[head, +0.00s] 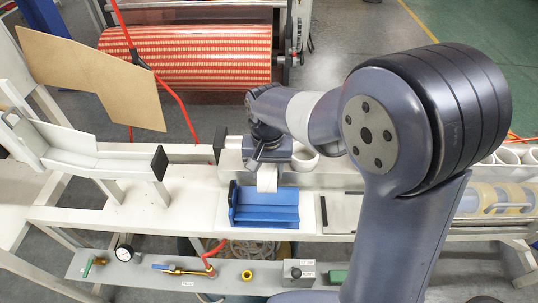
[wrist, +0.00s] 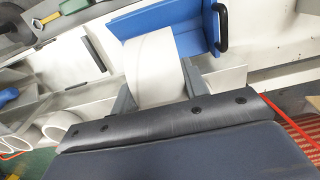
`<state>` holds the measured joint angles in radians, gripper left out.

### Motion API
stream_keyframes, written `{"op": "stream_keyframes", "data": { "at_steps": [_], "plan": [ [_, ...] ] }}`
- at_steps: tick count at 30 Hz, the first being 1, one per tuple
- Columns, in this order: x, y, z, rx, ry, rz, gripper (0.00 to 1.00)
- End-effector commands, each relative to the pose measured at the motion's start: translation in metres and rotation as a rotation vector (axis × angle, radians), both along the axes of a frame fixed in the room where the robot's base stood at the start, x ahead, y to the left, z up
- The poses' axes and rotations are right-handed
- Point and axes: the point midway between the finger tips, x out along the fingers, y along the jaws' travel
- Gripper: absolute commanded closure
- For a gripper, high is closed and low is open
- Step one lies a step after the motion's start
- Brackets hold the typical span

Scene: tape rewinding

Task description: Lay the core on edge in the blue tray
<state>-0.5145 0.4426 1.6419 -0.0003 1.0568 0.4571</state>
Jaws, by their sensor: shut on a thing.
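The white core (head: 267,183) is held between the fingers of my gripper (head: 267,165), which points down. In the wrist view the core (wrist: 152,62) shows its curved white side between the two grey fingers of my gripper (wrist: 158,90). The blue tray (head: 265,217) sits on the white bench, just in front of and below the core. In the wrist view the tray (wrist: 188,17) lies beyond the core, with a black handle on one side. The core overlaps the tray's back edge in the head view; I cannot tell whether they touch.
White rings (head: 304,158) stand behind and to the right of my gripper, with more at the far right (head: 508,156). A grey plate (head: 340,212) lies right of the tray. The bench left of the tray (head: 150,213) is clear.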

Motion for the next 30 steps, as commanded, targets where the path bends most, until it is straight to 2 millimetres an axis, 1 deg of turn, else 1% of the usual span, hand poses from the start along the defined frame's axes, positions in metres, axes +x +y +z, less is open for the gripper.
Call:
{"op": "stream_keyframes", "data": {
  "at_steps": [8,30],
  "plan": [
    [0.0,0.0,-0.015,0.0,0.001,0.0,0.7],
    [0.0,0.0,-0.088,0.0,0.001,0.0,0.7]
  ]
}}
